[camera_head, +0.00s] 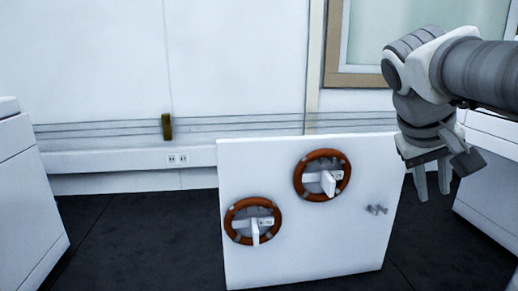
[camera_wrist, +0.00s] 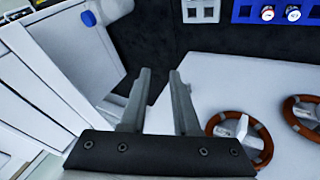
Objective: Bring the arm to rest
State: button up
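My gripper (camera_head: 432,182) hangs at the right in the head view, fingers pointing down, in front of the right edge of a white panel (camera_head: 345,240). In the wrist view my gripper (camera_wrist: 162,80) shows two grey fingers spread apart with nothing between them. The panel carries two round orange-brown rings with white handles: a lower left one (camera_head: 232,229) and an upper right one (camera_head: 345,164). My gripper is apart from both. My arm reaches in from the right edge of the head view.
White cabinets stand at the left (camera_head: 25,190) and right (camera_head: 490,180). The dark floor (camera_head: 130,240) is clear left of the panel. A wall with a socket (camera_head: 177,158) and a framed window (camera_head: 352,80) is behind.

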jog(key=s+a+f+n+t+y, duration=0.15)
jog(key=s+a+f+y, duration=0.45)
jog(key=s+a+f, duration=0.65)
notch_tip(320, 180, up, 12)
jog(key=w+a+p, duration=0.1)
jog(key=p, duration=1.3)
jog(key=shift+w+a+f+t, duration=0.25)
jog(key=shift+w+a+t, duration=0.05)
jog(key=shift+t, duration=0.05)
jog(key=shift+s, duration=0.1)
